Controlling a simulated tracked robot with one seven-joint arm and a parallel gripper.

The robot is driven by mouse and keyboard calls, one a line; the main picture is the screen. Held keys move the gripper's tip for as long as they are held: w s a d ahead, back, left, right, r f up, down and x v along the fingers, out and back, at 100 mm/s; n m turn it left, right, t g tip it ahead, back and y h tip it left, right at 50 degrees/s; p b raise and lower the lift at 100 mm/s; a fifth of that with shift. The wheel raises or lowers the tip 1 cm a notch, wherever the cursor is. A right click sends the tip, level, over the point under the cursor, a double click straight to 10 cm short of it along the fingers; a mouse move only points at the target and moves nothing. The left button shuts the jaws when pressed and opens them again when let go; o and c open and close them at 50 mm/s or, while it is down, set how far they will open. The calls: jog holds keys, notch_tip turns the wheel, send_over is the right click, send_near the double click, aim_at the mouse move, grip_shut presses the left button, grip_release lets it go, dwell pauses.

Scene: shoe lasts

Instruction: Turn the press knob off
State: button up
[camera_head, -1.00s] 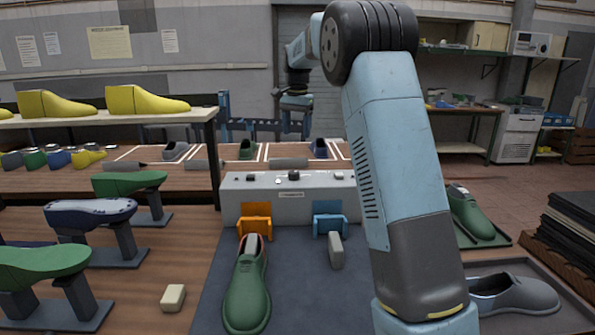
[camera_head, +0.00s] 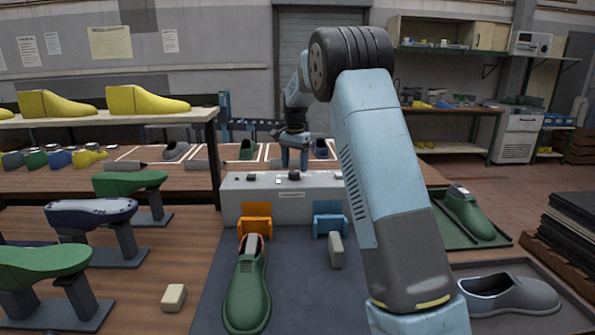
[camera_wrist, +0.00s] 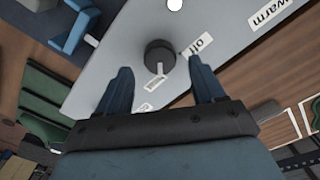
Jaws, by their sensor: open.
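The dark round knob (camera_head: 294,175) stands on top of the grey control box (camera_head: 242,205). In the wrist view the knob (camera_wrist: 159,56) shows a white pointer mark directed toward the bottom of the picture. An "off" label (camera_wrist: 197,46) lies to its right. My gripper (camera_head: 293,165) points down over the box, above the knob.
A "warm" label (camera_wrist: 271,13) and a white round button (camera_wrist: 175,5) are on the same panel. An orange bracket (camera_head: 256,218) and a blue bracket (camera_head: 330,219) sit before the box. A green shoe (camera_head: 247,290) lies on the dark mat (camera_head: 300,300).

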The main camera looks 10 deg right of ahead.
aim_at(294, 175)
jog(key=shift+f, duration=1.45)
